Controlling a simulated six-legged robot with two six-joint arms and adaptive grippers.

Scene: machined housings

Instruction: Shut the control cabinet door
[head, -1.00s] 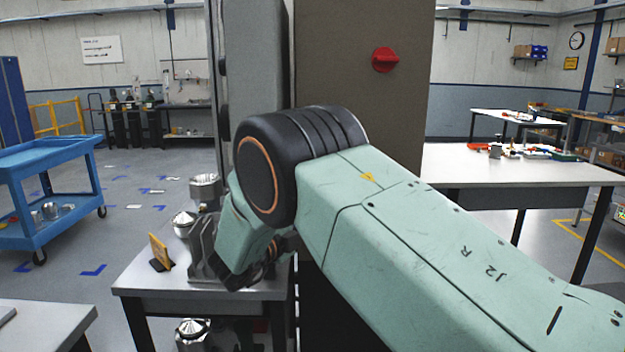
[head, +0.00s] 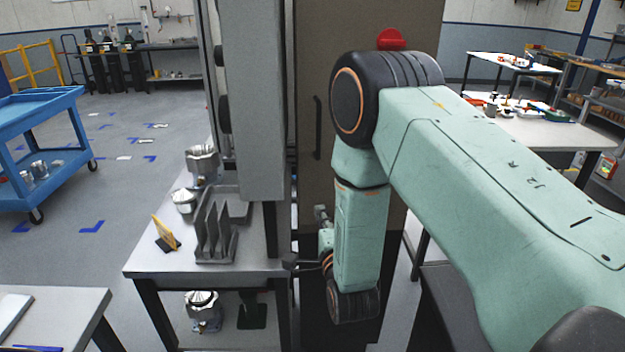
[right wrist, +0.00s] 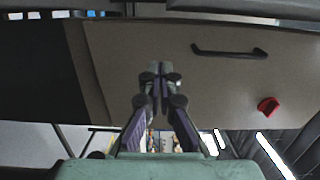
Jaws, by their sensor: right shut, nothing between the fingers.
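The control cabinet's brown-grey door panel (head: 345,25) stands upright in the middle of the head view, partly hidden by my right arm. It carries a dark vertical handle (head: 318,127) and a red knob (head: 391,39). In the right wrist view the panel (right wrist: 200,85) fills the middle, with the handle (right wrist: 229,51) and the red knob (right wrist: 268,106) to the right of the fingers. My right gripper (right wrist: 155,72) is shut and empty, its tips in front of the panel; I cannot tell whether they touch it. In the head view the gripper (head: 321,214) shows small, below the handle. My left gripper is out of view.
A grey machine column (head: 258,90) stands left of the panel. A small table (head: 150,262) bears a grey slotted rack (head: 213,235) and metal housings. A blue cart (head: 40,140) is at far left, a white-topped table (head: 560,130) at right. Floor between cart and table is clear.

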